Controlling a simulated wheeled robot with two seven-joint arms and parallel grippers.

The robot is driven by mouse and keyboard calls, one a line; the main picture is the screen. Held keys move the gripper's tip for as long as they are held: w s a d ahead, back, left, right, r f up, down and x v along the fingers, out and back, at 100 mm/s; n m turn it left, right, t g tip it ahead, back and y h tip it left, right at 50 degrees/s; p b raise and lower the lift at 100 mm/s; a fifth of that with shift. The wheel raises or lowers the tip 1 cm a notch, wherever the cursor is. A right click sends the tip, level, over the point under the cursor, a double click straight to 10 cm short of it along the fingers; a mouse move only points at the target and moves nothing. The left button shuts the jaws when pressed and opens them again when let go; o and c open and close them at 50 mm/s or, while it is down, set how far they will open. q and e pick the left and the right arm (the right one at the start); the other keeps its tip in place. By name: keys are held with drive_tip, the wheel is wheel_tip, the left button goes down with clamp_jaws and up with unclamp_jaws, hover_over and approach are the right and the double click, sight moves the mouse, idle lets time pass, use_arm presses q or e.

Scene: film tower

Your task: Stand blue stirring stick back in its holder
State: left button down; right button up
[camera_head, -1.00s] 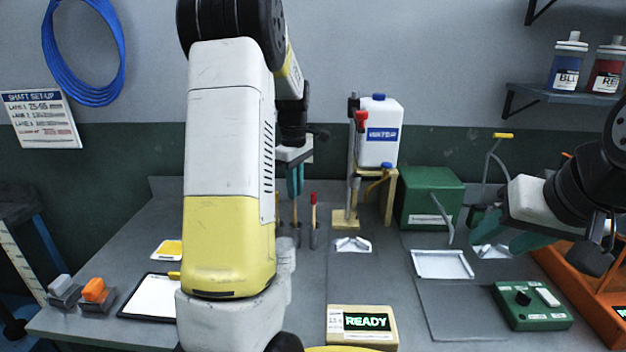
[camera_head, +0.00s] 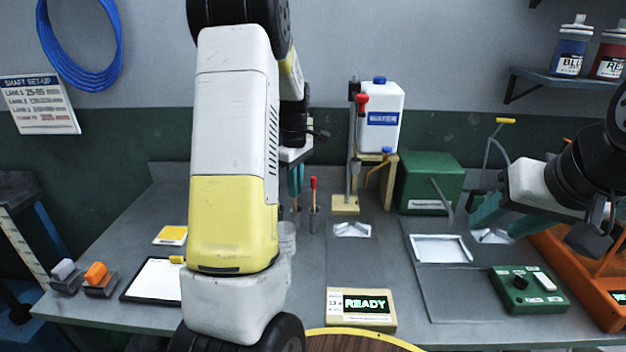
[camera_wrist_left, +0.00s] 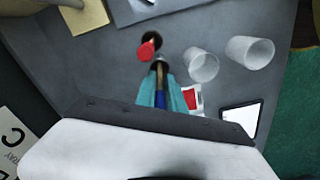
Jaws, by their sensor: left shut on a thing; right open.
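My left gripper (camera_head: 296,184) points down over the back of the bench, shut on the blue stirring stick. In the left wrist view the stick's blue part (camera_wrist_left: 160,99) is between the teal fingers (camera_wrist_left: 159,92), and its brownish shaft runs down to a dark round holder mouth (camera_wrist_left: 159,56). I cannot tell how deep the tip sits. A red-topped stick (camera_head: 313,184) stands upright in the neighbouring holder (camera_head: 314,218), just right of my left gripper; its red top (camera_wrist_left: 148,46) also shows in the wrist view. My right gripper (camera_head: 487,214) is open and empty at right.
Two clear cups (camera_wrist_left: 202,65) stand close to the holders in the wrist view. A stand with a red knob (camera_head: 362,104) and a water jug (camera_head: 382,118) are to the right. A green box (camera_head: 430,182) and white trays (camera_head: 440,249) lie further right. A READY display (camera_head: 362,306) stands in front.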

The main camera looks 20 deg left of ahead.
use_arm(q)
drive_tip(key=c, duration=1.3)
unclamp_jaws()
drive_tip(key=shift+c, duration=0.2)
drive_tip(key=shift+r, duration=3.9)
drive_tip(key=s+d+r+m+t+h, duration=0.1)
drive_tip(key=s+d+r+m+t, duration=0.1)
drive_tip(key=s+d+r+m, duration=0.3)
drive_tip(key=s+d+r+m+t+h, duration=0.1)
drive_tip(key=s+d+r+m, duration=0.25)
drive_tip(key=s, duration=0.45)
drive_tip(key=s+d+m+t, duration=0.1)
drive_tip(key=s+d+m, duration=0.1)
drive_tip(key=s, duration=0.4)
drive_tip(key=s+d+m+t, duration=0.2)
drive_tip(key=s+d+m, duration=0.1)
drive_tip(key=s+m, duration=0.2)
drive_tip(key=shift+s+f, duration=0.25)
drive_tip(key=shift+s, duration=0.15)
